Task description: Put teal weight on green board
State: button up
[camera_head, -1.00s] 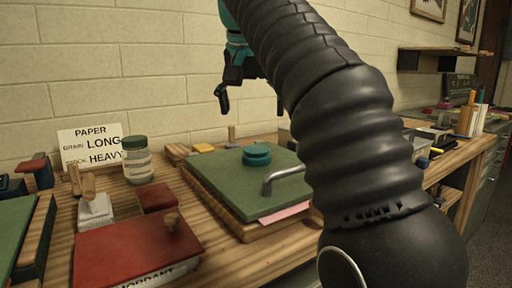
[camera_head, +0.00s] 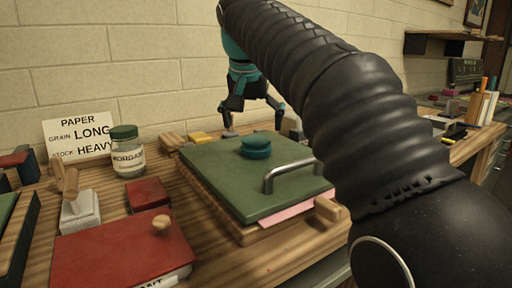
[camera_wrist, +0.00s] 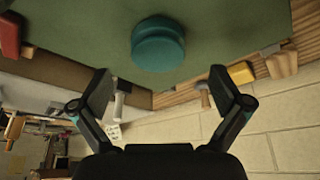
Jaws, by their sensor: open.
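The teal weight (camera_head: 256,147), a round disc with a grooved side, rests on the green board (camera_head: 215,170). The green board has a metal handle and lies flat on a wooden base. In the wrist view the teal weight (camera_wrist: 157,44) sits on the green board (camera_wrist: 80,25), ahead of my fingertips. My gripper (camera_head: 253,120) is open and empty, just behind the weight in the head view and apart from it. Its two spread fingers show in the wrist view (camera_wrist: 161,78), with nothing between them.
A red lidded box (camera_head: 120,250) with a wooden knob is at the front left. A glass jar (camera_head: 128,160) and a paper sign (camera_head: 78,137) stand behind it. A pink sheet (camera_head: 285,212) sticks out under the board. The wall (camera_head: 120,65) is close behind the table.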

aim_at(256, 139)
jog(key=shift+w+d+x, duration=0.1)
jog(key=shift+x, duration=1.3)
jog(key=shift+w+d+x, duration=0.1)
jog(key=shift+w+x, duration=0.05)
jog(key=shift+x, duration=1.25)
jog(key=shift+r, duration=0.1)
jog(key=shift+c, duration=0.3)
jog(key=c, duration=1.8)
jog(key=shift+r, duration=0.15)
jog(key=shift+r, duration=0.5)
jog(key=r, duration=0.3)
jog(key=shift+s+d+r, duration=0.3)
jog(key=shift+d, duration=0.1)
jog(key=s+d+r, duration=0.2)
jog(key=d, duration=0.1)
jog(key=s+d+r, duration=0.2)
jog(key=d, duration=0.1)
jog(key=s+d+r, duration=0.1)
jog(key=d+r, duration=0.1)
jog(key=d, duration=0.1)
jog(key=shift+s+r, duration=0.15)
jog(key=shift+s, duration=0.25)
